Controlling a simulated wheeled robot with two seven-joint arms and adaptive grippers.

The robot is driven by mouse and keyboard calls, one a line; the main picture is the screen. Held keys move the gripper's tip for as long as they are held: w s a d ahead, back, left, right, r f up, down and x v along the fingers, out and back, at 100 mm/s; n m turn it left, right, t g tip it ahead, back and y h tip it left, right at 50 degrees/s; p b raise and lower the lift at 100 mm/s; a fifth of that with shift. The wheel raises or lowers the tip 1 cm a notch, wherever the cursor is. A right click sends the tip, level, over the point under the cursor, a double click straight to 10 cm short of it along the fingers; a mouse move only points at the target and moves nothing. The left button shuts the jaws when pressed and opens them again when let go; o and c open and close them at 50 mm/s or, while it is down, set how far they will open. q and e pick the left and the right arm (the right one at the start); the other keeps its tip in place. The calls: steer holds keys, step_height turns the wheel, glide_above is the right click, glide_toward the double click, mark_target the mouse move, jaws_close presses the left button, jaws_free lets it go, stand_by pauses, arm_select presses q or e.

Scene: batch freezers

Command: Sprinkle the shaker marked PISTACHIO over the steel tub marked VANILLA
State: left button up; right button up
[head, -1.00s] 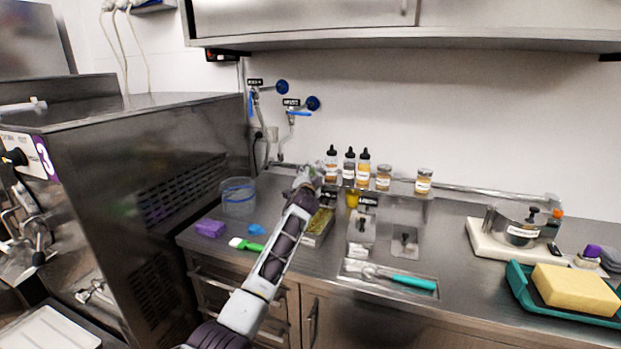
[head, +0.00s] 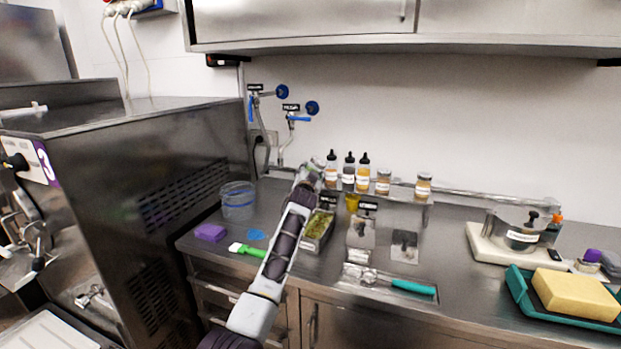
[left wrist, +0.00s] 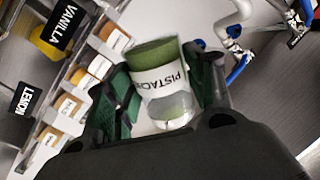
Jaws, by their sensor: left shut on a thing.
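My left gripper (left wrist: 160,95) is shut on the PISTACHIO shaker (left wrist: 162,82), which has a green end, a white label and a clear end. The shaker looks tilted relative to the signs. In the head view my left gripper (head: 312,172) is above the back of the counter, just left of the bottles; the shaker is hard to make out there. The black VANILLA sign (left wrist: 62,22) is at upper left in the left wrist view. In the head view a steel tub (head: 304,246) with green-topped contents sits below the gripper; its marking is unreadable there. My right gripper is not in view.
A LEMON sign (left wrist: 22,100) is beside the VANILLA sign. Several bottles and jars (head: 363,172) stand along the back. A clear bucket (head: 238,202), purple block (head: 210,232) and green-handled brush (head: 246,250) are left. A teal-handled scoop (head: 412,287) lies in front.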

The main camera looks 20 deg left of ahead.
arm_select(q)
steer(key=shift+r+n, duration=0.2)
steer(key=shift+n, duration=0.1)
steer(key=n, duration=0.1)
steer(key=r+n, duration=0.1)
steer(key=n, duration=0.1)
steer(key=shift+r+p, duration=0.1)
steer(key=shift+p, duration=0.2)
steer(key=shift+r+n+p, duration=0.3)
steer(key=shift+r+n, duration=0.05)
steer(key=shift+n, duration=0.95)
